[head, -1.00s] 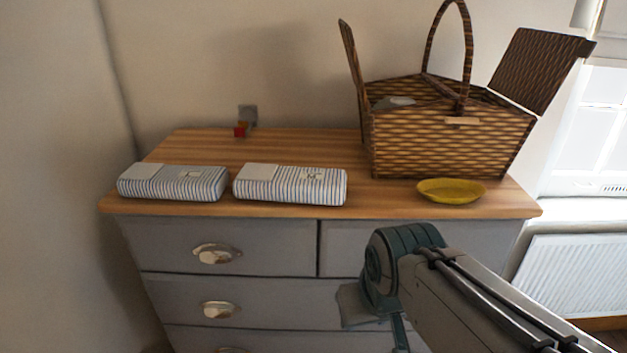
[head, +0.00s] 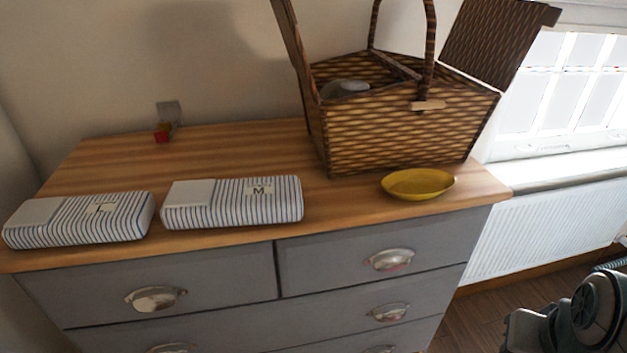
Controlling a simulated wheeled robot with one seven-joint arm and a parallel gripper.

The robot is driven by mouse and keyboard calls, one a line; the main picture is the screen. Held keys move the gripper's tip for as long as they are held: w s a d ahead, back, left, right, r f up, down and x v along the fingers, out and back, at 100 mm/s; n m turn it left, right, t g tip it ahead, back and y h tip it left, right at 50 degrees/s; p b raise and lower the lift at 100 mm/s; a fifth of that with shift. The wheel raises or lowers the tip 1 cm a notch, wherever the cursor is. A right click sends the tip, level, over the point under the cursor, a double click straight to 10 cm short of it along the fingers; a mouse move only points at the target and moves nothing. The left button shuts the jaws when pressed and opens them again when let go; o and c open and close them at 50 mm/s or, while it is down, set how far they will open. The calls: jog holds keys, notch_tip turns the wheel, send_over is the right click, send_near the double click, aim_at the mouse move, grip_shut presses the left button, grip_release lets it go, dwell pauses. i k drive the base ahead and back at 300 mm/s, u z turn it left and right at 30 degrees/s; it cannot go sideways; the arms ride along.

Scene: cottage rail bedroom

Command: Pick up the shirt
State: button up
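Two folded shirts with blue and white stripes lie flat on the wooden top of a grey chest of drawers. The left shirt (head: 82,219) is near the front left corner and has a small label with a mark I cannot read clearly. The right shirt (head: 232,202) lies beside it with a small gap, and its label reads M. Part of my arm shows at the bottom right corner, well away from both shirts. My gripper's fingers cannot be made out.
A wicker basket (head: 400,125) with raised lids stands at the back right of the chest (head: 330,262), with something grey inside. A yellow dish (head: 418,184) sits before it. A small red item (head: 163,133) is by the wall. A radiator (head: 545,228) stands right of the chest.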

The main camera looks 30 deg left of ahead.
aim_at(197, 204)
jog(key=z, duration=1)
jog(key=k, duration=0.9)
jog(key=u, duration=1.35)
